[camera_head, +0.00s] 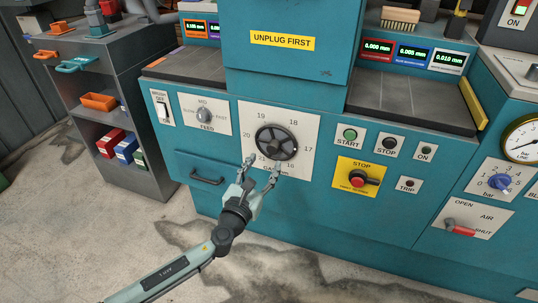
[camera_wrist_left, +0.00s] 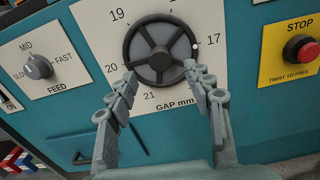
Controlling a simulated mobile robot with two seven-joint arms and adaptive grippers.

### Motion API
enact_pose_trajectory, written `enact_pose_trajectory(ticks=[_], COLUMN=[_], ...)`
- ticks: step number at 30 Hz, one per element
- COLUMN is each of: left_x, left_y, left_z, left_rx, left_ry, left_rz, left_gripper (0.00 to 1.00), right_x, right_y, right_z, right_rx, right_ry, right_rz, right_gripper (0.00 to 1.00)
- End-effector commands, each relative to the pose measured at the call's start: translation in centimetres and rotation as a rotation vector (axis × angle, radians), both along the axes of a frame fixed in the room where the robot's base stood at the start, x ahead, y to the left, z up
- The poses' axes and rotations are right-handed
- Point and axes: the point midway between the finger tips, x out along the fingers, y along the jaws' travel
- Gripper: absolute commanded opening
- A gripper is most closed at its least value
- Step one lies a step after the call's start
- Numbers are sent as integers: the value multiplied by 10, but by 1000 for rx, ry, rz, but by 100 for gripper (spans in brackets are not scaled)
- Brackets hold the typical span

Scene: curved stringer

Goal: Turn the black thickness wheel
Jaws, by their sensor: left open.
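The black thickness wheel (camera_head: 276,142) is a spoked handwheel on a white dial plate (camera_head: 252,112) with numbers around it, on the teal machine's front. In the left wrist view the wheel (camera_wrist_left: 160,50) fills the upper middle, with "GAP mm" printed below it and a small white mark on its right rim. My left gripper (camera_head: 262,165) is open, its fingers pointing up at the wheel's lower part. In the left wrist view its two fingers (camera_wrist_left: 165,76) stand apart at the wheel's lower left and lower right. I cannot tell whether they touch the rim. My right gripper is not in view.
The feed knob (camera_head: 205,115) is left of the dial plate. The start button (camera_head: 350,135) and red stop switch (camera_head: 357,180) are to its right. A drawer handle (camera_head: 207,178) sticks out at lower left. The floor in front is clear.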

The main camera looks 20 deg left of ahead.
Motion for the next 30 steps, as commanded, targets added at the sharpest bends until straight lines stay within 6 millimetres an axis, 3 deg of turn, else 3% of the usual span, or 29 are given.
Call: enact_pose_trajectory(ticks=[3,9,26,30], left_x=[-25,-49,-53,-57], left_y=[1,2,2,17], left_z=[-1,0,1,-8], left_rx=[1,1,-1,-151], left_ry=[2,0,-1,34], left_rz=[0,1,1,68], left_gripper=[51,51,51,51], right_x=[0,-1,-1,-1], right_y=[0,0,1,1], right_z=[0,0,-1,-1], right_rx=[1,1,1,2], right_ry=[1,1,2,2], right_rz=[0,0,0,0], right_gripper=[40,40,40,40])
